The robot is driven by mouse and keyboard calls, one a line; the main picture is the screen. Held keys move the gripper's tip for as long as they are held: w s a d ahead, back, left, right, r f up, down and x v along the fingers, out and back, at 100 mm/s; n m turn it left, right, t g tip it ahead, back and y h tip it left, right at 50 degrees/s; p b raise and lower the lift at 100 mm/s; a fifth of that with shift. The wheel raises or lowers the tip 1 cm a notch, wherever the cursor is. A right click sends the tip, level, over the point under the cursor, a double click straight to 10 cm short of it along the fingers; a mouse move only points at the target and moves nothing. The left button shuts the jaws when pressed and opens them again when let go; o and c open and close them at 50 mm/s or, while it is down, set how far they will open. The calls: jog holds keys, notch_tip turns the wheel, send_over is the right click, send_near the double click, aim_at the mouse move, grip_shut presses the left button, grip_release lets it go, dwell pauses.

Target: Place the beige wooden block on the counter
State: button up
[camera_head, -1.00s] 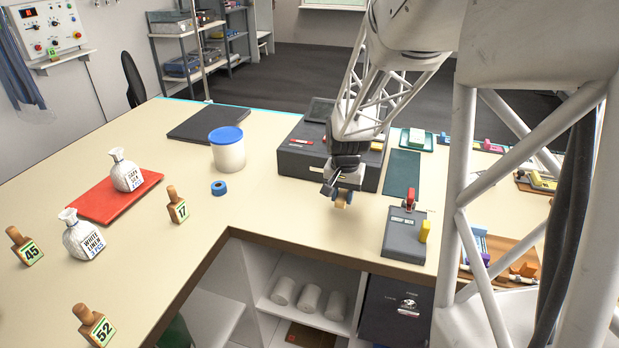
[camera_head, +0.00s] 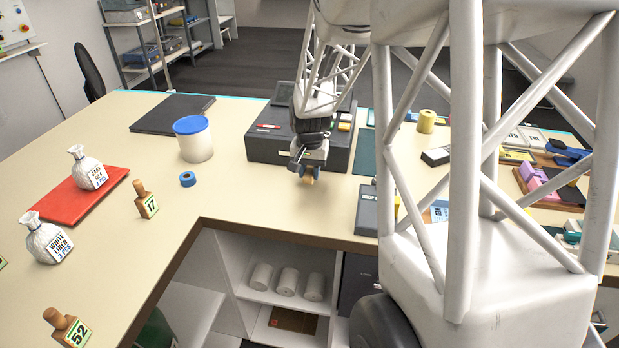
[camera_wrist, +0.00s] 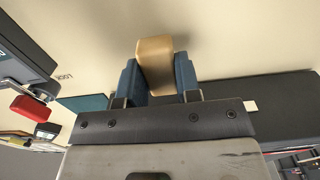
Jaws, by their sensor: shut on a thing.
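The beige wooden block (camera_wrist: 155,60) is between the two blue fingers of my gripper (camera_wrist: 158,78) in the wrist view. My gripper is shut on it. In the head view my gripper (camera_head: 308,176) hangs in front of the dark grey box, with a small part of the block (camera_head: 311,178) showing below the fingers. The block is over the cream counter (camera_head: 245,195), close to its inner front edge. I cannot tell whether it touches the surface.
A dark box (camera_head: 262,148) stands behind my gripper. A blue-lidded tub (camera_head: 196,146), blue tape roll (camera_head: 187,179) and number block 17 (camera_head: 146,200) are to the left. A grey device (camera_head: 366,210) is to the right. Bare counter lies left of my gripper.

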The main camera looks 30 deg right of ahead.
aim_at(310, 172)
jog(key=shift+f, duration=1.2)
jog(key=shift+f, duration=0.1)
jog(key=o, duration=0.9)
notch_tip(310, 172, up, 12)
jog(key=shift+r, duration=0.1)
